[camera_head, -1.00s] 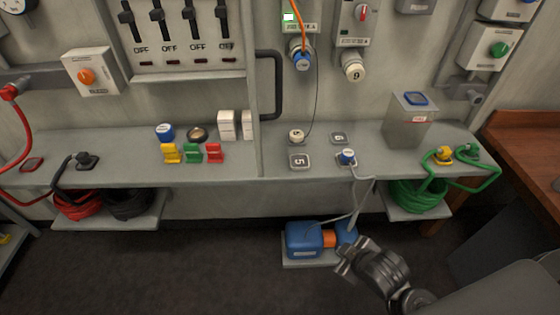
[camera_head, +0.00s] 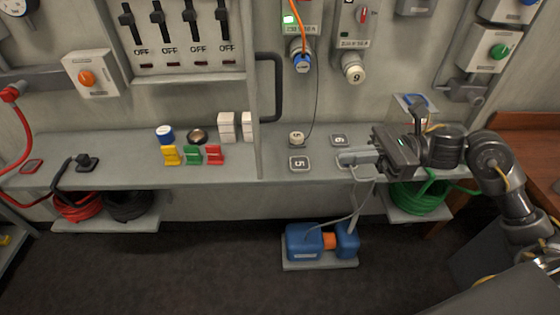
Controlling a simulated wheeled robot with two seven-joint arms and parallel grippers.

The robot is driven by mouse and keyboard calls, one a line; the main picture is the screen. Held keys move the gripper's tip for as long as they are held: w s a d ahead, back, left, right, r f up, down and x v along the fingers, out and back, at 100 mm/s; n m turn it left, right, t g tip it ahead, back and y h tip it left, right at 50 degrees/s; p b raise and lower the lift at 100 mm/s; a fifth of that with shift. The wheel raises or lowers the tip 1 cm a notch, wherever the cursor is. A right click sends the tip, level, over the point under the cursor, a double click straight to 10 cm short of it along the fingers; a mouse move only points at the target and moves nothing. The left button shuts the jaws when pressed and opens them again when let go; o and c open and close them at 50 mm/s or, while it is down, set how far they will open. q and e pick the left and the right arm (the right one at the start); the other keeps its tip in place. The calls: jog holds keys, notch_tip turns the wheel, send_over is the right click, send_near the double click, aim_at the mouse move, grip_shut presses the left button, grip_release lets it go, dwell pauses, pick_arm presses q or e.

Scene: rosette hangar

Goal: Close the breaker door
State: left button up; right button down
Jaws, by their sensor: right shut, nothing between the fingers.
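The breaker box (camera_head: 190,77) is at the upper left, with several black switches above OFF labels. Its door (camera_head: 252,110) stands open and shows nearly edge-on at the box's right side. A dark bar handle (camera_head: 278,88) sticks out from the door's right face. My right gripper (camera_head: 345,159) is shut and empty, over the right part of the shelf, to the right of and lower in the picture than the handle. It is apart from the door. My left gripper is not in view.
The grey shelf (camera_head: 330,172) holds small blocks, a bell button and square number tiles. An orange cable (camera_head: 302,25) and a thin dark cord hang right of the handle. A grey box (camera_head: 400,103) stands behind my right arm. A blue pump (camera_head: 304,242) sits below.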

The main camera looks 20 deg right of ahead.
jog(key=w+a+p, duration=0.1)
jog(key=a+p, duration=0.7)
jog(key=a, duration=0.5)
jog(key=shift+w+a+n+p, duration=0.3)
jog(key=shift+w+a+p, duration=0.05)
jog(key=shift+w+p, duration=0.05)
jog(key=shift+r, duration=0.1)
